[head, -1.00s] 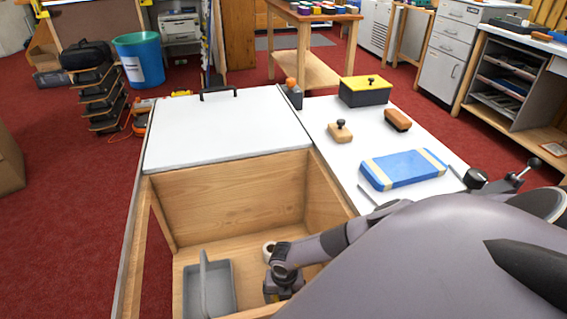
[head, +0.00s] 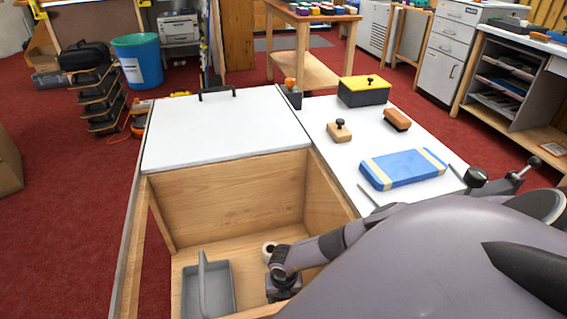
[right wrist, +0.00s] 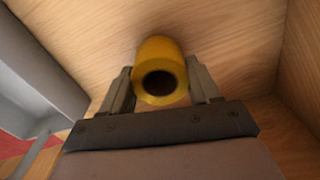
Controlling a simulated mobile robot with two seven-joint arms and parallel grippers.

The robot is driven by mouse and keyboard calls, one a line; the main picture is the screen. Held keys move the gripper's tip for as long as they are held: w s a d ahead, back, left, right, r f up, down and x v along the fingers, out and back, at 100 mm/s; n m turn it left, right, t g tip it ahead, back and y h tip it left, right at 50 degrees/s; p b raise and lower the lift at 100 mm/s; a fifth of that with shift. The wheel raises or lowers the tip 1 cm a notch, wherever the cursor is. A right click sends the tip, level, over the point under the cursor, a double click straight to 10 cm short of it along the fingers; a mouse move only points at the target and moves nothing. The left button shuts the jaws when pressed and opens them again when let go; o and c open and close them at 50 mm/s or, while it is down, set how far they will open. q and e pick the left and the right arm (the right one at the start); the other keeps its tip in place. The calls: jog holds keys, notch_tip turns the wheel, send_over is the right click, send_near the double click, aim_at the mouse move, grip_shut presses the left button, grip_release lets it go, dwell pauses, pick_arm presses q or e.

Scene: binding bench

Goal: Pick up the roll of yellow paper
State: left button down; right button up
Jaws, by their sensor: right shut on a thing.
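The roll of yellow paper (right wrist: 160,62) shows in the right wrist view, with its dark hollow end facing the camera. My right gripper (right wrist: 161,80) is shut on it, one finger on each side. In the head view my right arm reaches down into the open wooden compartment, and its fingers are hidden behind the wrist. A pale round thing with a dark centre (head: 268,252) shows beside the wrist there; I cannot tell whether it is the roll's end. My left gripper is not in view.
A grey tray with a handle (head: 187,291) stands left in the compartment, close to my right wrist. Wooden walls (head: 230,197) enclose it. A white lid (head: 225,130) lies beyond. A blue bundle (head: 403,168) and a yellow-topped box (head: 364,92) are on the right worktop.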

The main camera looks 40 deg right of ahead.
notch_tip(320, 180, up, 20)
jog(key=p, duration=0.7)
jog(key=shift+p, duration=0.4)
